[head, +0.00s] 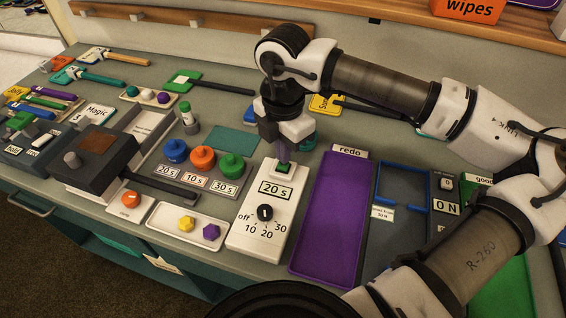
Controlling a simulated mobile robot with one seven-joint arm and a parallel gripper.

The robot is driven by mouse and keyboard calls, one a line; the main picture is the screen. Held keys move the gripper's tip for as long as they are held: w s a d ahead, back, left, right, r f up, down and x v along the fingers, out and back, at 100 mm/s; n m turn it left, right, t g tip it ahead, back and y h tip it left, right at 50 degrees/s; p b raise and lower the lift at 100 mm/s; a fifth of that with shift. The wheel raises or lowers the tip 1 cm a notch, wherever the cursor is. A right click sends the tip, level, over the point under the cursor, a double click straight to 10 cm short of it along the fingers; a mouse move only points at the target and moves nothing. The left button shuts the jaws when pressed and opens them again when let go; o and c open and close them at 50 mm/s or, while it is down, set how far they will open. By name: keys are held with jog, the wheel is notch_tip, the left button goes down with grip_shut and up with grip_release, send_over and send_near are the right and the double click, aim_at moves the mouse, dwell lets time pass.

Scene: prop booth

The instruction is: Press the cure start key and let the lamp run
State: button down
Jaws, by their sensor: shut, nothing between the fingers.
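A white timer box (262,222) stands near the bench's front middle. Its label reads "20 s", and its black dial (265,212) has marks for off, 10, 20 and 30. A green key (284,168) sits at the box's far end. My gripper (284,157) is shut and points down at this key, with its tips at or just above it. I cannot tell whether it touches or pushes the key down. No lamp can be made out clearly, and no glow shows.
Left of the box are a tray (165,232) with a yellow and a purple piece, and blue, orange and green knobs marked 20 s, 10 s and 30 s. A purple "redo" tray (330,225) lies close on the right. A force gauge reading "0 N" (447,208) is farther right.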

jog(key=shift+f+b, duration=0.75)
jog(key=shift+b, duration=0.15)
jog(key=shift+r, duration=0.1)
dwell(0.4)
notch_tip(320, 180, up, 8)
jog(key=p, duration=0.3)
jog(key=shift+p, duration=0.35)
dwell(0.7)
